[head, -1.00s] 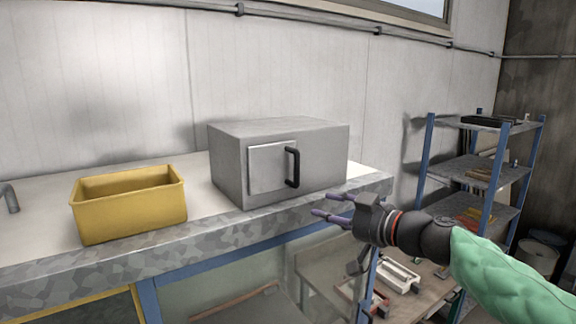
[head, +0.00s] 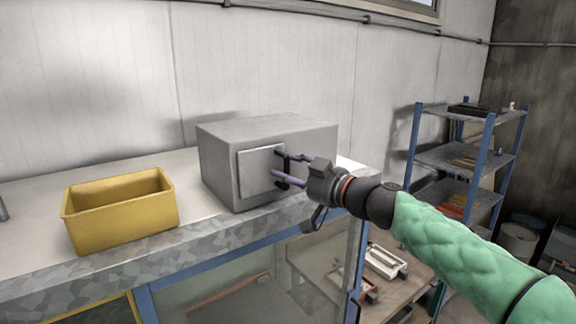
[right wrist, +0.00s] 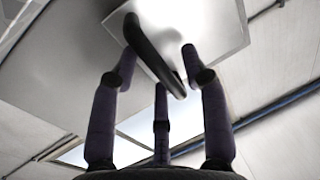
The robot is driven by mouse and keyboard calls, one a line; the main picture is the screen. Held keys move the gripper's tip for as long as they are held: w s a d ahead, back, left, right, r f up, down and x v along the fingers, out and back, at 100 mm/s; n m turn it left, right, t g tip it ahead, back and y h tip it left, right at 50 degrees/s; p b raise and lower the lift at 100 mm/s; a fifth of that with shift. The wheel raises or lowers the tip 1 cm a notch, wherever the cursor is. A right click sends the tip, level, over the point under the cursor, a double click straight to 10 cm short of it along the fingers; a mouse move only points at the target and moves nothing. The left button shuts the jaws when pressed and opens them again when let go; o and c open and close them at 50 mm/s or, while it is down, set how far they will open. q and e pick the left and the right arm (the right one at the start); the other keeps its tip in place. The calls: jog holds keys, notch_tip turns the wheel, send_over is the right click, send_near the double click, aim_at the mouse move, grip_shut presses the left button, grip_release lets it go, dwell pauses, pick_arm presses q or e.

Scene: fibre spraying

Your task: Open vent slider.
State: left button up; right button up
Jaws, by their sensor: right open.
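A grey metal box (head: 225,165) stands on the bench and has a square light-grey sliding panel (head: 258,171) on its front. A black bar handle (right wrist: 152,55) is fixed to the panel; in the head view it is mostly hidden behind my fingers. My right gripper (head: 279,168) is at the handle with its fingers spread. In the right wrist view the open fingers (right wrist: 160,75) stand on both sides of the handle, with a third finger below it. I cannot tell whether any finger touches it. My left gripper is not in view.
A yellow bin (head: 120,212) stands on the bench (head: 195,240) left of the box. A blue-framed shelf rack (head: 470,160) stands at the right. A lower table with trays (head: 385,262) lies below my right arm. Bench space between bin and box is free.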

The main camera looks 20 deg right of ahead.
jog(key=shift+w+a, duration=0.15)
jog(key=shift+w, duration=0.15)
grip_shut()
jog(key=w+d+b, duration=0.1)
jog(key=d, duration=0.2)
jog(key=w+d+b, duration=0.1)
jog(key=d+b, duration=0.1)
jog(key=d, duration=0.2)
jog(key=w+d+b, duration=0.1)
jog(key=d+b, duration=0.1)
jog(key=d, duration=0.2)
jog(key=shift+w, duration=0.4)
grip_release()
jog(key=shift+a, duration=0.1)
